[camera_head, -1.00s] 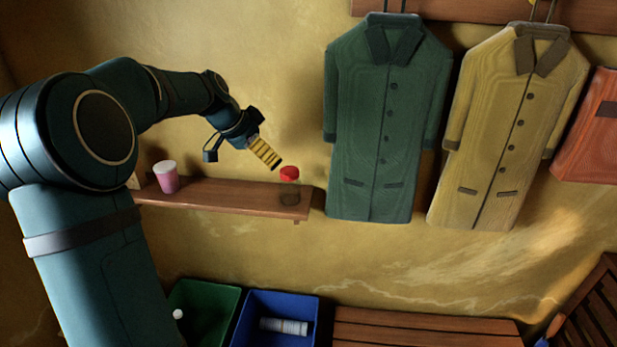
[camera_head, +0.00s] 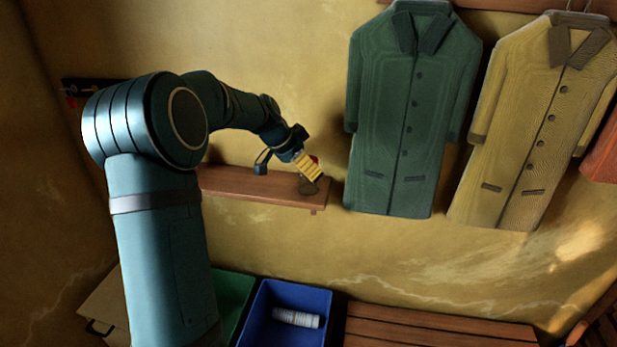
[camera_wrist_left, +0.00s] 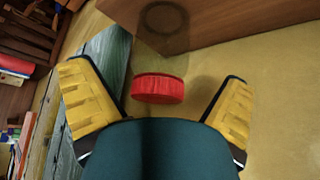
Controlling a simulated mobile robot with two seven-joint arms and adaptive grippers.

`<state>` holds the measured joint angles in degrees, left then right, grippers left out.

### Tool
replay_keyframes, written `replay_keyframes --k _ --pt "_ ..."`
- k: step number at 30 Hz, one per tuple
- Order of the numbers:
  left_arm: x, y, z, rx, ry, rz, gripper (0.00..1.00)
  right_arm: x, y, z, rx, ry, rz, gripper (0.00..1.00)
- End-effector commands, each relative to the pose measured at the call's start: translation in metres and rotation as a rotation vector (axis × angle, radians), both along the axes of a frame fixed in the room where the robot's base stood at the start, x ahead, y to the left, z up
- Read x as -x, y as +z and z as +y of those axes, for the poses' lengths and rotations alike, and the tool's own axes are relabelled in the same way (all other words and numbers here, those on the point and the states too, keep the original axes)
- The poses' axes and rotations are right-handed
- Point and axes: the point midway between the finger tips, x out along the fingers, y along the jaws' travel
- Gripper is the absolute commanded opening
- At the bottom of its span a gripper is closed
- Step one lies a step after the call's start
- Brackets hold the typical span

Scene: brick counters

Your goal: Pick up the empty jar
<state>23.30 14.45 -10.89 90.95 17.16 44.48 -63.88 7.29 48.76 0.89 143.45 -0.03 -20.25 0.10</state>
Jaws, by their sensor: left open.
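The empty jar (camera_head: 308,188) stands near the right end of the wooden wall shelf, mostly hidden behind my left gripper in the head view. Its red lid (camera_wrist_left: 159,88) and clear body (camera_wrist_left: 163,28) show in the left wrist view. My left gripper (camera_head: 318,178) is open at the jar. In the left wrist view its yellow fingers (camera_wrist_left: 160,93) lie on either side of the red lid, with a gap on each side. My right gripper is not in view.
The wooden shelf (camera_head: 250,189) runs along the wall. A green coat (camera_head: 405,120) and a tan coat (camera_head: 535,130) hang to the right. Below are a blue bin (camera_head: 258,318) holding a white ribbed item (camera_head: 297,318), a green bin (camera_head: 232,298) and a slatted bench (camera_head: 430,328).

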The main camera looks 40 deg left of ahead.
Motion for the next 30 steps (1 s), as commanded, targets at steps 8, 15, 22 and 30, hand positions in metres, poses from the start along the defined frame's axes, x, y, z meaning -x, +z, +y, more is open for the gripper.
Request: replay_keyframes --k 8,15,22,30 --pt "-0.015 -0.025 -0.004 0.0 0.0 0.001 1.0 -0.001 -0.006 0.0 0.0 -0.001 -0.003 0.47" --pt "-0.015 -0.024 -0.004 0.0 0.0 0.001 0.72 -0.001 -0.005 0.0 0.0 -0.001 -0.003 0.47" --pt "-0.015 -0.024 -0.004 0.0 0.0 0.0 0.18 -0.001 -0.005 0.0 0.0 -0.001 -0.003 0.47" --pt "-0.015 -0.018 -0.004 -0.001 0.0 -0.001 0.18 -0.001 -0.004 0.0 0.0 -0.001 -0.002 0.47"
